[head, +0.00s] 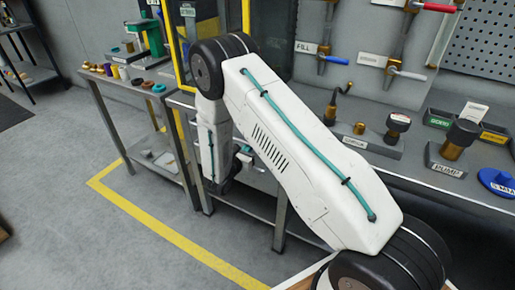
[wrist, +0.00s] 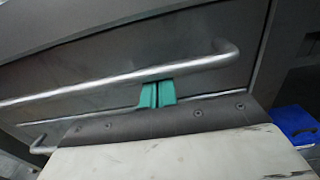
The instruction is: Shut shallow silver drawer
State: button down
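In the wrist view, a grey metal drawer front (wrist: 120,70) fills the upper part, with a long silver bar handle (wrist: 195,62) across it, tilted up to the right. My gripper (wrist: 157,94) shows two teal fingertips side by side, with only a thin dark line between them. They overlap the lower edge of the bar in the picture; I cannot tell whether they touch it. Nothing shows between them. In the head view my own arm covers the drawer and my gripper, so how far the drawer stands out cannot be seen.
A second silver handle (wrist: 42,146) shows lower left in the wrist view, and a blue object (wrist: 294,122) at right. In the head view, a workbench with a pump part (head: 455,140) lies right and a side table (head: 125,85) left. Grey floor with a yellow line (head: 170,235) is clear.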

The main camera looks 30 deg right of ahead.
jog(key=shift+w+d+r, duration=0.1)
jog(key=shift+w+d, duration=0.05)
jog(key=shift+d, duration=0.15)
jog(key=shift+a, duration=0.1)
jog(key=v, duration=1.4)
jog(key=shift+a, duration=0.25)
jog(key=s+d+r+m+g+y, duration=0.1)
jog(key=s+d+r+m+g, duration=0.2)
jog(key=s+r+m+g, duration=0.5)
jog(key=s+d+r+m+g+y, duration=0.2)
jog(key=s+d+r+m+g, duration=0.25)
jog(key=s, duration=0.45)
jog(key=s+a+r+m+t+y, duration=0.2)
jog(key=s+r+m+t+y, duration=0.2)
jog(key=s+r+m+y, duration=0.8)
jog(key=s+r, duration=0.6)
jog(key=r, duration=0.1)
jog(key=shift+s+a+r, duration=0.2)
jog(key=shift+a+r, duration=0.05)
jog(key=shift+r, duration=0.1)
